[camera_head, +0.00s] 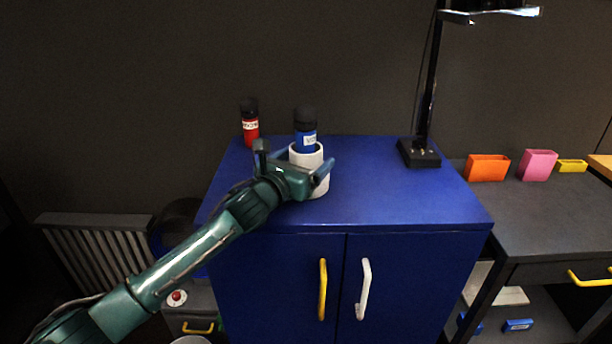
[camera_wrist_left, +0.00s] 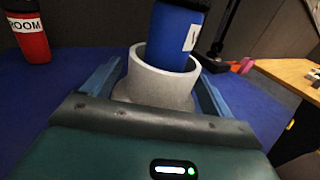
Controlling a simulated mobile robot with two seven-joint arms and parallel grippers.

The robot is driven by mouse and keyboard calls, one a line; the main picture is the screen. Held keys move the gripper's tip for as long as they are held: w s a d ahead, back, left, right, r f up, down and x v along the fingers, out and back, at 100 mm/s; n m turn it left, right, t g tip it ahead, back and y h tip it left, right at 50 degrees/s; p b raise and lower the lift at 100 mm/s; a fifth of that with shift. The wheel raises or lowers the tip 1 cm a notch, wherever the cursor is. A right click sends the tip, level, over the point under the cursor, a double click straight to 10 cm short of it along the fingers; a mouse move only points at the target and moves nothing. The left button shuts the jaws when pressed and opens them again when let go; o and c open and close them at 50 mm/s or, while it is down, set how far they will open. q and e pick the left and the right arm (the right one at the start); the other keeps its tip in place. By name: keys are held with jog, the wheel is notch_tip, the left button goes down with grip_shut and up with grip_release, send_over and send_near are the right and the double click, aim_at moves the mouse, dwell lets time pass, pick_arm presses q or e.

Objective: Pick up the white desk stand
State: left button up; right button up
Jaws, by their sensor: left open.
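The white desk stand (camera_head: 317,186) is a round cup on top of the blue cabinet, and a blue bottle with a black cap (camera_head: 306,130) stands in it. In the left wrist view the stand (camera_wrist_left: 152,84) sits between the two fingers, with the blue bottle (camera_wrist_left: 174,35) rising out of it. My left gripper (camera_head: 304,166) is open around the stand, one finger on each side. Gaps show beside the stand in the wrist view, and its lower part is hidden by the gripper body. My right gripper is not in view.
A red bottle with a black cap (camera_head: 250,124) stands behind and left of the stand. A black lamp (camera_head: 420,153) stands at the cabinet's back right. The blue cabinet top (camera_head: 400,200) is clear at front right. Orange (camera_head: 487,168) and pink (camera_head: 538,165) containers stand on the right desk.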

aim_at(300, 119)
pick_arm(q)
jog(key=shift+w+d, duration=0.2)
jog(key=shift+w, duration=0.1)
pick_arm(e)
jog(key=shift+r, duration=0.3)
pick_arm(q)
jog(key=shift+c, duration=0.6)
jog(key=shift+r, duration=0.1)
jog(key=c, duration=0.9)
notch_tip(300, 119, up, 9)
jog(key=shift+r+p, duration=0.1)
jog(key=shift+p, duration=0.95)
jog(key=shift+r, duration=0.45)
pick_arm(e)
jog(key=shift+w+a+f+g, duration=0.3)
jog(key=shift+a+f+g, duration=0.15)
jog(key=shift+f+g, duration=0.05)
pick_arm(q)
jog(key=shift+f, duration=0.1)
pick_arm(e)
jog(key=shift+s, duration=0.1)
